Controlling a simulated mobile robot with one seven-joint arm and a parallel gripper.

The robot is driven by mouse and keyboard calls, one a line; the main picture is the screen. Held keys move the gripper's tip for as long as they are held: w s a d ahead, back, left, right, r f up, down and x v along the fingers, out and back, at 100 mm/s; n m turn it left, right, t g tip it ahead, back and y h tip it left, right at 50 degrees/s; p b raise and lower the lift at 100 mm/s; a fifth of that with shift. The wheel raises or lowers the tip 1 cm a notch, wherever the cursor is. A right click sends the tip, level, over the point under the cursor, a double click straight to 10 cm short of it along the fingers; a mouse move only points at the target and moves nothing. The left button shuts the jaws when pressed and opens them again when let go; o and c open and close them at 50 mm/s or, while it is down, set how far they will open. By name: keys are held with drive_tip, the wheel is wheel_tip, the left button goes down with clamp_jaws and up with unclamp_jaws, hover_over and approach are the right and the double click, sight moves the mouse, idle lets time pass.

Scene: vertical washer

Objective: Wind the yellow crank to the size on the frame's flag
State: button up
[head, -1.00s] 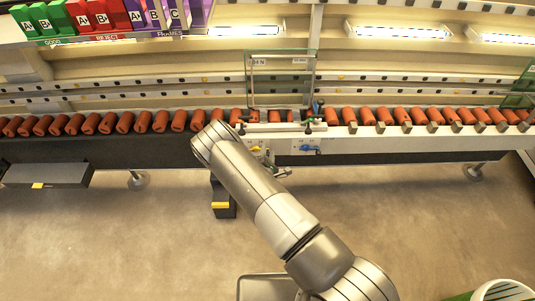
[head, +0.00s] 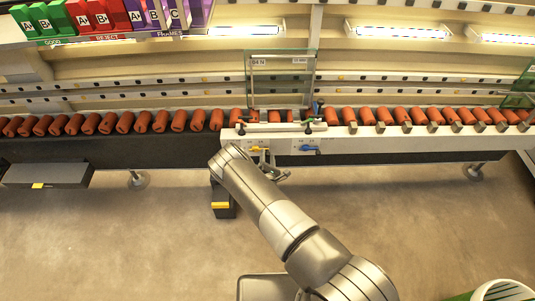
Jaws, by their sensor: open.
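The yellow crank (head: 259,149) is a small handle on the white front panel (head: 400,144), left of the blue crank (head: 307,149). My gripper (head: 268,162) is open just below and beside the yellow crank. My arm's wrist hides part of the gripper, and I cannot tell whether it touches the crank. A clear green-edged frame (head: 281,78) stands upright behind the panel. It carries a small pale label (head: 265,59) at its top left and another (head: 299,60) at its top right. The print is too small to read surely.
A row of orange-red cylinders (head: 88,123) runs along the line behind the panel. Coloured bins (head: 90,15) stand at the top left. The floor in front is mostly clear.

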drive_tip(key=shift+w, duration=1.1)
drive_tip(key=c, duration=0.9)
drive_tip(key=shift+o, duration=0.2)
drive_tip(key=shift+f, duration=0.15)
